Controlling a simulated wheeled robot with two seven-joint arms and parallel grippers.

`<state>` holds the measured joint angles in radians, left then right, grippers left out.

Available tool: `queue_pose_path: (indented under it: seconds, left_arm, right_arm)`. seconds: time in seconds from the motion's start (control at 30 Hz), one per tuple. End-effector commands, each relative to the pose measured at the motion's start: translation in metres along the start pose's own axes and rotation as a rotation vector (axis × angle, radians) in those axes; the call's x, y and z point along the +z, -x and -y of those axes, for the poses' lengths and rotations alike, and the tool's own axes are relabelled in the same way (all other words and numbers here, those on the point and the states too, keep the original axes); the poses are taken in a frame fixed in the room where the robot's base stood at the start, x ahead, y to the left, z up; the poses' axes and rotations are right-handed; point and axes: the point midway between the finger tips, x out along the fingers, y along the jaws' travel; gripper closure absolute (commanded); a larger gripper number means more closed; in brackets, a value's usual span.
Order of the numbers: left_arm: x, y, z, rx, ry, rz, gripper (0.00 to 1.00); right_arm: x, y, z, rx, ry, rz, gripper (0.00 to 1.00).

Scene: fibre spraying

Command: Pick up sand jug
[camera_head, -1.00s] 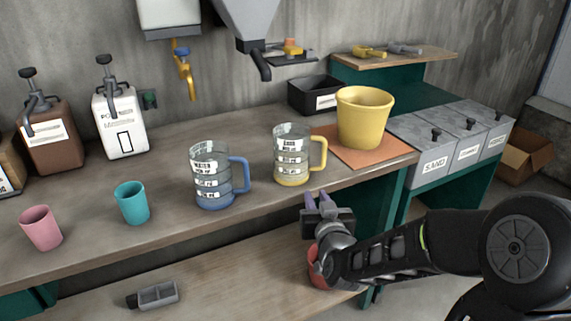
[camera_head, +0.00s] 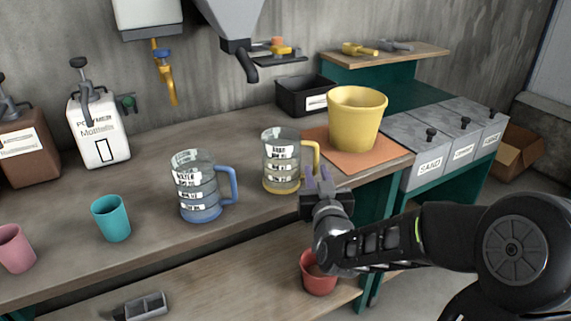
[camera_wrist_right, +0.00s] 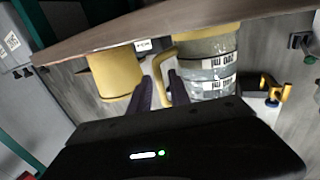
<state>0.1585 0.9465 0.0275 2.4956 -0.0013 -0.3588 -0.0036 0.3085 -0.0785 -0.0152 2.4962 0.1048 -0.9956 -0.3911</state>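The sand jug (camera_head: 281,162) is a clear jug with a yellow base and yellow handle, upright near the bench's front edge. My right gripper (camera_head: 319,178) is at the bench edge, just right of and in front of its handle. In the right wrist view, the jug (camera_wrist_right: 207,66) is ahead. Its yellow handle (camera_wrist_right: 161,62) shows in line with the gap between the two dark fingers of my right gripper (camera_wrist_right: 161,90), which stand apart. I cannot tell whether they touch the handle. My left gripper is not in view.
A blue-handled jug (camera_head: 200,187) stands left of the sand jug. A yellow bucket (camera_head: 356,118) on an orange mat (camera_head: 392,156) stands close on the right. A red cup (camera_head: 318,280) is on the lower shelf. Teal (camera_head: 111,218) and pink (camera_head: 14,250) cups stand further left.

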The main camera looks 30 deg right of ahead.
Motion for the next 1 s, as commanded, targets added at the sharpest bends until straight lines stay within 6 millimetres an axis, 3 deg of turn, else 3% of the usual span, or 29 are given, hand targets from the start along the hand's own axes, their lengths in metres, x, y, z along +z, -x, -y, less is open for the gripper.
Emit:
queue_pose_path:
  seconds: [0.13, 0.5, 0.8, 1.0]
  left_arm:
    - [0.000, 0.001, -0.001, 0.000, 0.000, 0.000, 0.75]
    - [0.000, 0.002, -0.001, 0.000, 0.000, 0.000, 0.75]
    - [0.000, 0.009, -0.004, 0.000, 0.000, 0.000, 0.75]
    - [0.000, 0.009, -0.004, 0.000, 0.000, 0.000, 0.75]
  right_arm:
    - [0.000, -0.015, -0.001, 0.000, 0.001, 0.000, 0.77]
    - [-0.001, -0.019, -0.001, 0.000, 0.000, 0.000, 0.77]
    - [-0.003, -0.059, -0.003, 0.000, -0.001, 0.001, 0.77]
    - [-0.003, -0.068, -0.003, -0.001, -0.001, -0.001, 0.77]
